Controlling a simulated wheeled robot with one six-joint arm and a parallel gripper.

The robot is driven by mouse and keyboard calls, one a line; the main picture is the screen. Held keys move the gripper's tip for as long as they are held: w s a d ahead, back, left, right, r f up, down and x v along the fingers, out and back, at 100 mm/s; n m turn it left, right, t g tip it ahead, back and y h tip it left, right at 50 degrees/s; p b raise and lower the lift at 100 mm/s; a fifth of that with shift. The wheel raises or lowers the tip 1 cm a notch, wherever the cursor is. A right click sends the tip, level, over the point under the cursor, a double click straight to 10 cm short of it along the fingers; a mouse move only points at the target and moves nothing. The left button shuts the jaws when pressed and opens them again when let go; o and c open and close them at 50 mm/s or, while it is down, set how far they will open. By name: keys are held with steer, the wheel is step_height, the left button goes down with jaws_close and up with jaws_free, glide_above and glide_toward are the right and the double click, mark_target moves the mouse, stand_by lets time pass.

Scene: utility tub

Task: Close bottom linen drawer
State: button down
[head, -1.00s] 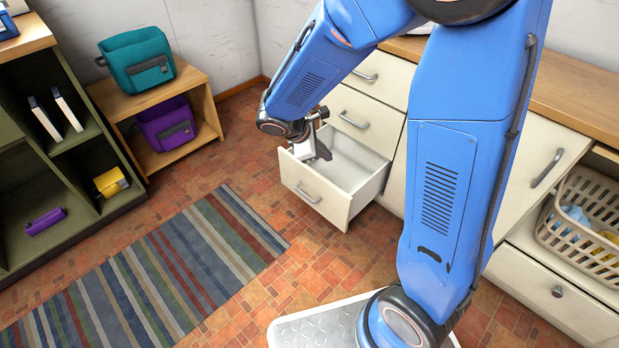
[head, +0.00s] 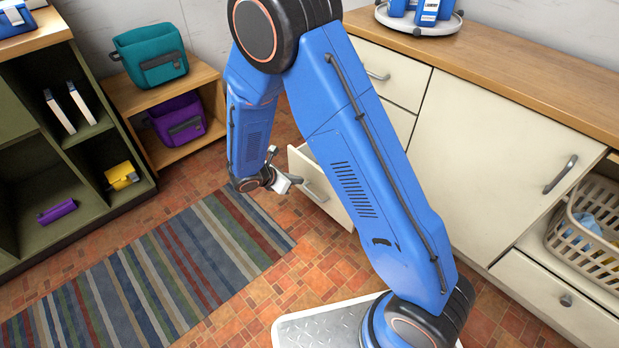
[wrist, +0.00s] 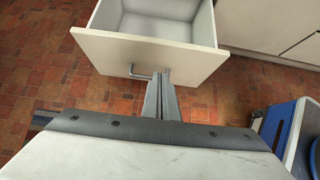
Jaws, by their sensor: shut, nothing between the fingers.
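The bottom linen drawer (head: 322,190) is cream with a grey bar handle and stands pulled out from the cabinet. My arm hides most of its inside in the head view. In the wrist view the drawer front (wrist: 110,55) spans the upper middle, and its empty white interior shows behind. My gripper (head: 292,180) is in front of the drawer front, on its outer side. In the wrist view the shut fingers (wrist: 162,80) point at the front, close to the right end of the handle (wrist: 143,72). I cannot tell whether they touch it.
A striped rug (head: 160,265) lies on the red tile floor left of my base. A low wooden shelf (head: 190,140) with teal and purple bins stands behind. A laundry basket (head: 585,230) is at the right. The tile floor before the drawer is clear.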

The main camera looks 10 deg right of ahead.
glide_toward(324, 177)
step_height(324, 177, down, 4)
steer(key=shift+w+d+r, duration=0.1)
steer(key=shift+w+d, duration=0.4)
steer(key=shift+d, duration=0.35)
steer(key=shift+w+d, duration=0.5)
steer(key=shift+d, duration=0.4)
steer(key=w+d, duration=0.5)
steer(key=d, duration=0.5)
steer(key=w+d, duration=0.6)
steer(key=d, duration=0.4)
steer(key=shift+w, duration=0.3)
